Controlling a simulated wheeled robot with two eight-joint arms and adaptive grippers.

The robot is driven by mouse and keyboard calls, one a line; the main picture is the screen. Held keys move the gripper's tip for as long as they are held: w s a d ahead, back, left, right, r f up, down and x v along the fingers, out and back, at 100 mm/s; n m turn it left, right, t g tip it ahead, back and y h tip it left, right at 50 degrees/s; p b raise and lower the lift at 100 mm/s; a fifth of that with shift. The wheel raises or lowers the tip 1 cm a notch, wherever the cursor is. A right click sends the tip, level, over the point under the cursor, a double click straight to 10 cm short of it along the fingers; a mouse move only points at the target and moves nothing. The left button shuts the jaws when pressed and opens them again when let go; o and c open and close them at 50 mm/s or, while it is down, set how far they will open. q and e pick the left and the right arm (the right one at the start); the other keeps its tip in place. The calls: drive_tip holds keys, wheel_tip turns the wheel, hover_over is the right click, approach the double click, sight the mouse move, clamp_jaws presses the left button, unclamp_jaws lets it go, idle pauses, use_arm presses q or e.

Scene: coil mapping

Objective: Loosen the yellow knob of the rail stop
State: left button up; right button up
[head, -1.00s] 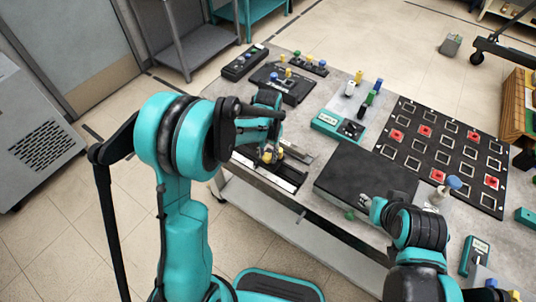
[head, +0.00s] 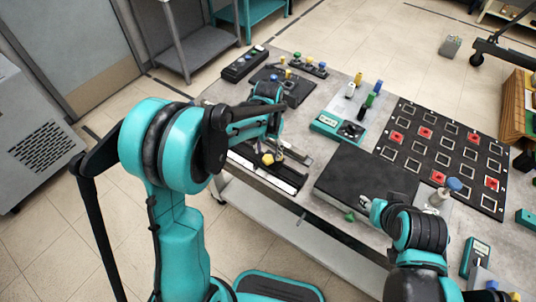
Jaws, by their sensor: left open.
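The yellow knob (head: 268,159) of the rail stop shows on the black and silver rail (head: 286,178) along the near left edge of the table. My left gripper (head: 272,149) is open, pointing down right at the knob. Its fingers are small and partly hidden by my arm, so I cannot tell whether they touch the knob. The body of the rail stop is mostly hidden. My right gripper (head: 368,207) is at the near edge of the dark flat plate, beside a small green part; its fingers are too small to tell their state.
The dark plate (head: 350,175) lies right of the rail. A teal meter box (head: 325,123) stands behind it. A black grid board (head: 450,145) with several red pieces lies at the right. Small coloured-knob fixtures (head: 310,66) stand at the back.

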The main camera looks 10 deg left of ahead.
sight(267, 159)
use_arm(q)
wheel_tip(267, 159, up, 9)
drive_tip(key=shift+f, duration=0.1)
idle(0.3)
drive_tip(key=shift+s, duration=0.1)
drive_tip(key=s+a+r+n+t+b, duration=0.1)
drive_tip(key=s+t, duration=0.6)
drive_tip(key=s, duration=1)
drive_tip(key=shift+s+a+r+n, duration=0.4)
drive_tip(key=shift+a+n, duration=0.1)
drive_tip(key=shift+a, duration=0.65)
